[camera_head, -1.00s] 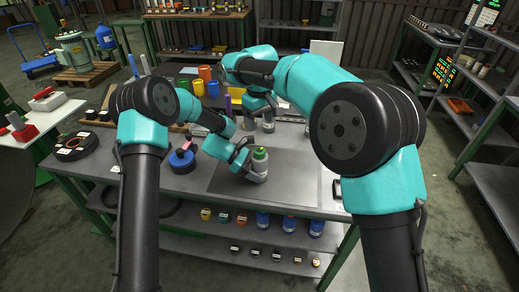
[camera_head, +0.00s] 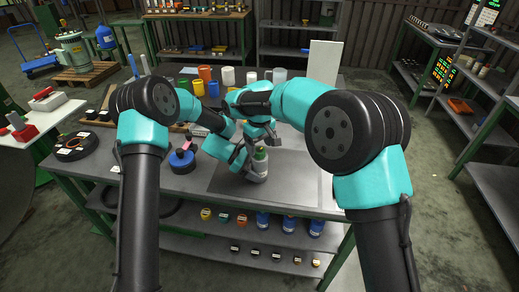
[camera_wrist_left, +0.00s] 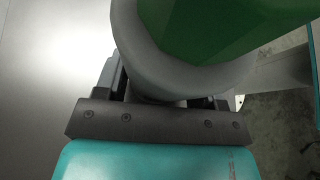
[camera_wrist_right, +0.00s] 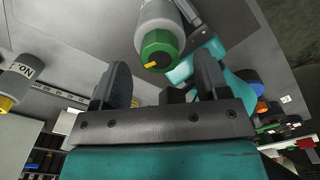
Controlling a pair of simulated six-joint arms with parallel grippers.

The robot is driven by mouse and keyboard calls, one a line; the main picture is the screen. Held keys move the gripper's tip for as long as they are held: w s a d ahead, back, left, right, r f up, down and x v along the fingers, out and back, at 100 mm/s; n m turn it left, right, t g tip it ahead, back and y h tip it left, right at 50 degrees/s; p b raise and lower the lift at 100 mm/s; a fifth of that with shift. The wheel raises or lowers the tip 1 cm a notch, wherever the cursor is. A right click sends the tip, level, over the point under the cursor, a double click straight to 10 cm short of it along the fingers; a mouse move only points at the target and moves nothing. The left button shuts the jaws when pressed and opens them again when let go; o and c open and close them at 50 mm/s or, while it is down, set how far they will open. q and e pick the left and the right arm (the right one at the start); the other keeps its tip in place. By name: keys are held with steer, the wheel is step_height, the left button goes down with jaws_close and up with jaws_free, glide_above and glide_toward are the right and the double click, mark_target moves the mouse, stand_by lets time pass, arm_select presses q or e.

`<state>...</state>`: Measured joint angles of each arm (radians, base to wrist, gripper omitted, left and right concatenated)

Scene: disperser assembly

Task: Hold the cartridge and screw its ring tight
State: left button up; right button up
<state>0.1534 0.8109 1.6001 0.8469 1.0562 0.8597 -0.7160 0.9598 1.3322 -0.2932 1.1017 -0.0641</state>
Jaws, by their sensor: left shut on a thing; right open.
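The cartridge is a grey-white cylinder (camera_head: 258,171) with a green ring (camera_head: 260,154) on top, upright over the grey mat at the table's front. My left gripper (camera_head: 246,167) is shut on its body from the left. The left wrist view shows the green ring (camera_wrist_left: 220,25) large and close above the grey body (camera_wrist_left: 180,68). My right gripper (camera_head: 257,141) is open and empty, just above and behind the cartridge. In the right wrist view the green ring (camera_wrist_right: 160,46) with a yellow mark lies beyond the open fingers (camera_wrist_right: 163,80), not between them.
Cups and bottles stand at the back of the table, including an orange cup (camera_head: 205,73). A blue round base (camera_head: 182,161) with a pink part stands to the left. Another grey bottle (camera_wrist_right: 20,75) shows at the left in the right wrist view. The mat's right side is clear.

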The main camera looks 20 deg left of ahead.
steer(key=shift+f, duration=1.1)
steer(key=c, duration=0.9)
steer(key=shift+m, duration=1.5)
